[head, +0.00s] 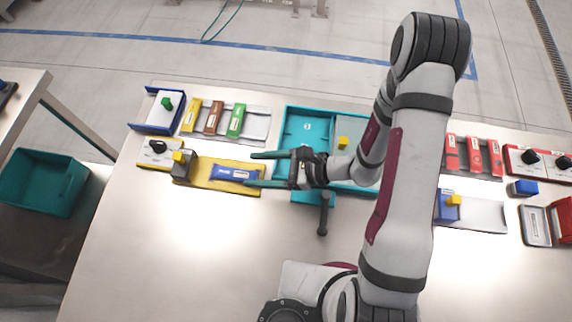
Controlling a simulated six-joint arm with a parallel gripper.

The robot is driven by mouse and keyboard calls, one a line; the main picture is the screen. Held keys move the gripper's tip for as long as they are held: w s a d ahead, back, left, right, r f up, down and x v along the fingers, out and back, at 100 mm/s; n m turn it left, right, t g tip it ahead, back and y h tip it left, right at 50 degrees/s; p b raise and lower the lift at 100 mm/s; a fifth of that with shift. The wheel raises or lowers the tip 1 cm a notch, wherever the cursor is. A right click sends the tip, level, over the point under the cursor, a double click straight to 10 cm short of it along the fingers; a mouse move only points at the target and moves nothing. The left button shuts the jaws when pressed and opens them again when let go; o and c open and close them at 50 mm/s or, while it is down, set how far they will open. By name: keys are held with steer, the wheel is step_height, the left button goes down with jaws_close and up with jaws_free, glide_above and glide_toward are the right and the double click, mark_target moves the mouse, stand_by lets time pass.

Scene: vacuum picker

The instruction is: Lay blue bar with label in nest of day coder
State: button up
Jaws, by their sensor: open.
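A blue bar (234,173) with a white label lies face up on a yellow plate (216,188), left of the middle of the table. The fingertips are around the bar's right end in the picture; contact is not clear.
A teal tray (298,116) stands behind my gripper. Yellow, brown and green bars (214,118) lie on a rack at the back left. Red bars (472,156) and a blue-and-yellow device (447,207) stand at right. The front left of the table is clear.

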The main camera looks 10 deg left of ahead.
steer(key=v, duration=0.8)
steer(key=s+d+r+n+g+h, duration=0.25)
steer(key=s+r+n+h, duration=0.35)
steer(key=s+r+n, duration=0.4)
steer(key=s+d+r+n+t+h, duration=0.2)
steer(key=d+r+h, duration=0.2)
steer(key=d, duration=0.3)
steer(key=shift+r+h, duration=0.2)
steer(key=shift+h, duration=0.7)
